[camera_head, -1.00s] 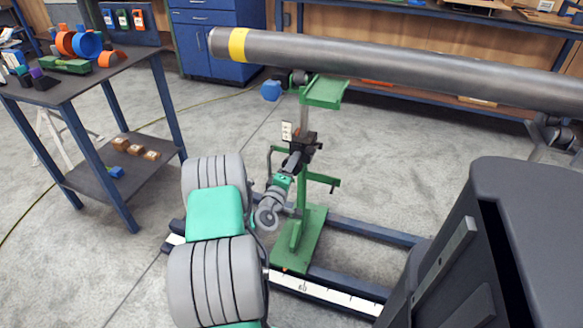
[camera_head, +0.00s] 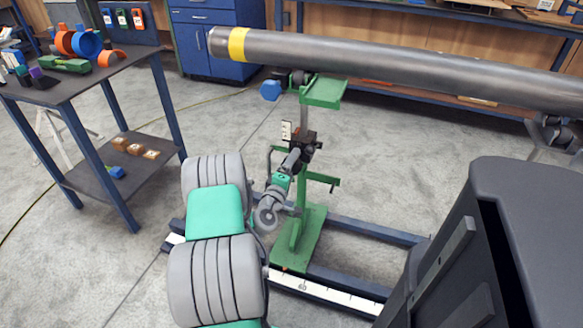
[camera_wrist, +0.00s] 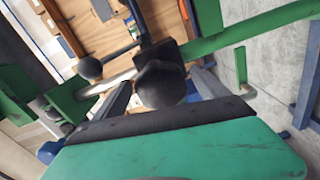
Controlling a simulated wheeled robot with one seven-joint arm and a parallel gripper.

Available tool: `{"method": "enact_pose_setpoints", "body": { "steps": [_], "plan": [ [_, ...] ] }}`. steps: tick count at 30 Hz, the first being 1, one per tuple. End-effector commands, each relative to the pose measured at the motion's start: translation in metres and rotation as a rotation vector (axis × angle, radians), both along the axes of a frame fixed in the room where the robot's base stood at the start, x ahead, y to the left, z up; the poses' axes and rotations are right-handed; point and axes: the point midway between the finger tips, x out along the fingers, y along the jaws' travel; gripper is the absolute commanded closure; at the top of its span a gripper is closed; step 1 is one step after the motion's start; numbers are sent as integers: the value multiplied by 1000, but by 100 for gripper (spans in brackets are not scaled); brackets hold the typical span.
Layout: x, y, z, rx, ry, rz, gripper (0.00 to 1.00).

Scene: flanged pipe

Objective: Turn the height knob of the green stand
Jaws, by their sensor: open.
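The green stand (camera_head: 299,235) stands upright under the pipe (camera_head: 390,62) in the head view. A dark knob (camera_wrist: 160,85) is in the middle of the wrist view, in front of a black block on the stand. My gripper (camera_head: 300,150) reaches the stand's post at this block. In the wrist view my gripper (camera_wrist: 160,90) is open, with one grey finger on each side of the knob. I cannot tell whether the fingers touch it. A second black ball (camera_wrist: 90,67) lies to the left, outside the fingers.
A blue knob (camera_head: 270,89) sits near the top of the stand. A green bar (camera_wrist: 255,28) crosses the wrist view at upper right. Dark rails (camera_head: 370,232) and a white scale (camera_head: 320,290) lie at the stand's foot. A dark table (camera_head: 75,85) with parts stands at the left.

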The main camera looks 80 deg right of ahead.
Motion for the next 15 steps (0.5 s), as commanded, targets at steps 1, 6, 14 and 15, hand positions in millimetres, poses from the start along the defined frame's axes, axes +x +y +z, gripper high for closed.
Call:
{"method": "enact_pose_setpoints", "body": {
  "steps": [1, 6, 14, 15],
  "plan": [
    [0, 0, 0, 1, 0, 0, 16],
    [1, 7, -1, 3, 3, 0, 16],
    [7, 56, -1, 2, 3, 4, 16],
    [8, 63, -1, 3, 3, 3, 16]
  ]
}}
